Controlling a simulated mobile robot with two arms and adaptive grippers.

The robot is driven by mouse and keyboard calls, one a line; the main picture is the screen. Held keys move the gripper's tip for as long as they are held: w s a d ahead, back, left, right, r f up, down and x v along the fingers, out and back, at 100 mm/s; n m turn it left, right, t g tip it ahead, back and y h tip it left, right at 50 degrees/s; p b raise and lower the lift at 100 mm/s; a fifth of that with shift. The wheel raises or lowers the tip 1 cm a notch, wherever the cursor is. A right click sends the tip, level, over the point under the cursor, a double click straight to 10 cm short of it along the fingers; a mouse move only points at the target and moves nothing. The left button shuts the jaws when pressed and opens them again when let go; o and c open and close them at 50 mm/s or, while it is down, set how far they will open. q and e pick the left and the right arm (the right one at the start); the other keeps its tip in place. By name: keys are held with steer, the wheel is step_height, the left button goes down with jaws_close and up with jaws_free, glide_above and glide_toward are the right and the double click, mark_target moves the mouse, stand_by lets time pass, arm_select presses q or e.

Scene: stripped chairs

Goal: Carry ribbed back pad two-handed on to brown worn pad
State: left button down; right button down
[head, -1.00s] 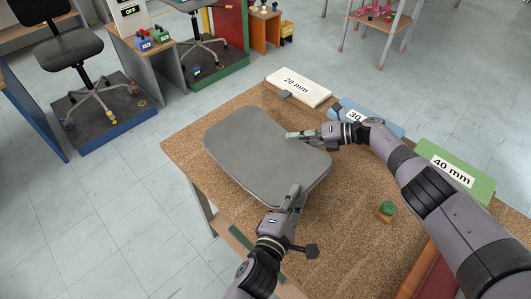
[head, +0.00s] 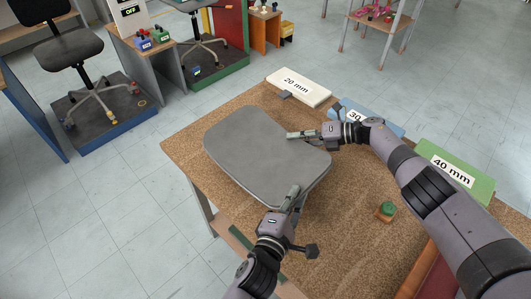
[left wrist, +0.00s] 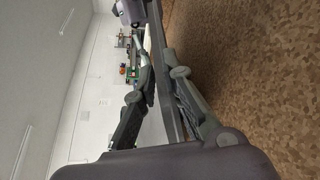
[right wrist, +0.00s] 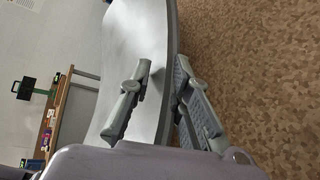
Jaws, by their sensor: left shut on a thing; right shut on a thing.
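The grey back pad (head: 245,150), a rounded panel, is over the brown speckled table top (head: 335,225) in the head view. My left gripper (head: 294,191) is shut on its near edge, and my right gripper (head: 298,135) is shut on its right edge. The pad also shows between the fingers in the right wrist view (right wrist: 143,45) and edge-on in the left wrist view. One finger of each gripper is under the pad, hidden in the head view. No ribs show on its upper face. I cannot make out a separate brown worn pad.
Thickness blocks marked 20 mm (head: 298,87), 30 and 40 mm (head: 455,172) line the table's far right edge. A chair (head: 75,55) stands on a blue-edged platform at the left.

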steer(key=shift+s+f, duration=0.1)
